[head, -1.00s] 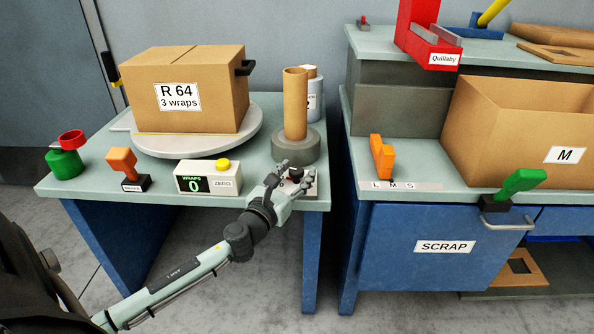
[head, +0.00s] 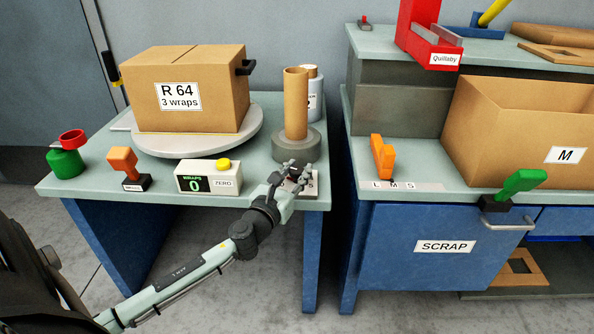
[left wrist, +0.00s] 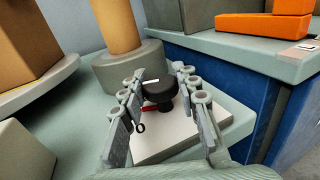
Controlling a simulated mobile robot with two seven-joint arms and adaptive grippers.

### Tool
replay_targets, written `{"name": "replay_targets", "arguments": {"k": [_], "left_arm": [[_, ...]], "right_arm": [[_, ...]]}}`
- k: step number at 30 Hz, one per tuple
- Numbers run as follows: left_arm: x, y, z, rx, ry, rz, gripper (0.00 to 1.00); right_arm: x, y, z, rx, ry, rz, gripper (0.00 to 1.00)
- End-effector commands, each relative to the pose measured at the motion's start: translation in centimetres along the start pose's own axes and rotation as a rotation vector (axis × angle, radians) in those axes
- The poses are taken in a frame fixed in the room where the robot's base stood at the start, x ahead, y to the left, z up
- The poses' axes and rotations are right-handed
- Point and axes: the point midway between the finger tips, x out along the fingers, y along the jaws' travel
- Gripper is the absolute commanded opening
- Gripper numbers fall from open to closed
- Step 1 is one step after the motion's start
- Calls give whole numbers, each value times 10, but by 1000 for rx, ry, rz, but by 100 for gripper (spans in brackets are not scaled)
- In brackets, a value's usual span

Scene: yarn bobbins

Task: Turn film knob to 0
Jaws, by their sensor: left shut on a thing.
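The film knob (left wrist: 160,92) is black and round, with a short white line on its top. It stands on a pale plate (left wrist: 180,135) at the table's front right corner. In the left wrist view a red piece shows at the knob's lower left, with a black 0 printed beyond it. My left gripper (head: 294,172) comes over the front edge, its fingers on either side of the knob, shut on it. In the head view the fingers hide most of the knob. The knob's exact setting is unclear. My right gripper is not in view.
Behind the knob stands a cardboard tube (head: 295,105) on a grey round base (head: 297,147). To the left are a wraps counter (head: 208,178) reading 0 and a turntable (head: 197,140) bearing a box (head: 185,90). A blue cabinet (head: 440,245) stands right, across a gap.

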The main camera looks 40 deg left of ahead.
Motion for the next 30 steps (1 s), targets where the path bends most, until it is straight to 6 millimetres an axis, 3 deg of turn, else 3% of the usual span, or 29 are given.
{"name": "replay_targets", "arguments": {"k": [2, 18, 30], "left_arm": [[0, -1, 2, -4, 0, 23, 2], [1, -2, 1, -6, 2, 421, 2], [0, -2, 0, -3, 2, 689, 2]], "right_arm": [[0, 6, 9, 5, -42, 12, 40], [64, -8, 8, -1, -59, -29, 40], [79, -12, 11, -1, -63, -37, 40]]}}
